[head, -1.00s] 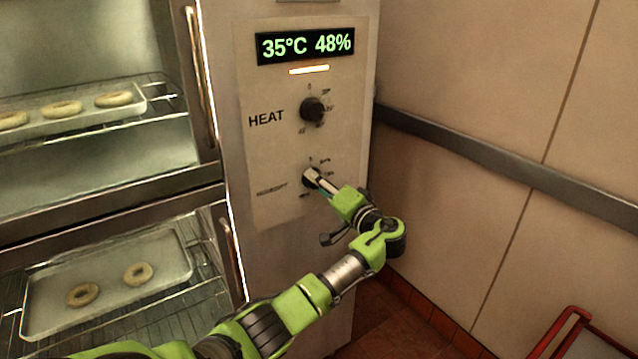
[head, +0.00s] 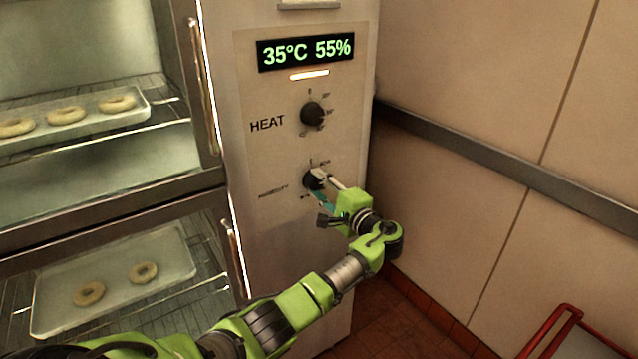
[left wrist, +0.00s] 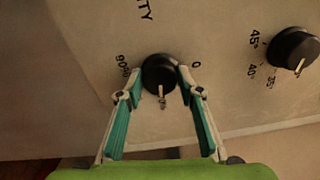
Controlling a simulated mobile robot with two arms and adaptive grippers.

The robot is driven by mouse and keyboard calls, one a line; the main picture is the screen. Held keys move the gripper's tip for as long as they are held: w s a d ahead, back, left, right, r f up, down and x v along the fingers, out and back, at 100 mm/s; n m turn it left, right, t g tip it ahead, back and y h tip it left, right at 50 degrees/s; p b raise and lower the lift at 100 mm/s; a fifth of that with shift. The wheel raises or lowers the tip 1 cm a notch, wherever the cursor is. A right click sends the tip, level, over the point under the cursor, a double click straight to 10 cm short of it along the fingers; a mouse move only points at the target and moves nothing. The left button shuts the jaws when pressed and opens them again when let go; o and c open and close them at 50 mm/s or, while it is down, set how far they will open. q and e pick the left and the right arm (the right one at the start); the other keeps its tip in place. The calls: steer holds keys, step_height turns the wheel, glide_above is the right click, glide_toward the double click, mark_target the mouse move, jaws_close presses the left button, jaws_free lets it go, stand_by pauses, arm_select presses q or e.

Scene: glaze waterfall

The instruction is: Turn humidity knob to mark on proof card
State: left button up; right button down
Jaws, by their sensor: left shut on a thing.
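The humidity knob (head: 312,179) is the lower black knob on the cabinet's control panel. My left gripper (head: 318,184) is shut on this knob, one finger on each side in the left wrist view (left wrist: 160,80). The display (head: 305,51) above reads 35°C and 55%. The proof card's writing cannot be seen; only the lower edge of a pale holder or card (head: 309,4) shows at the top. My right gripper is not in view.
The heat knob (head: 312,115) sits above the humidity knob. Trays with ring-shaped dough (head: 143,272) stand on racks at the left. A wall rail (head: 500,162) runs along the right wall. A red tubular frame (head: 570,312) is at the lower right.

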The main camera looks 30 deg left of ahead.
arm_select(q)
steer(key=shift+r, duration=0.1)
stand_by(0.4)
steer(key=o, duration=1.1)
steer(key=shift+d, duration=0.15)
steer(key=v, duration=1.1)
steer(key=shift+s+d, duration=0.15)
steer(key=shift+d, duration=0.2)
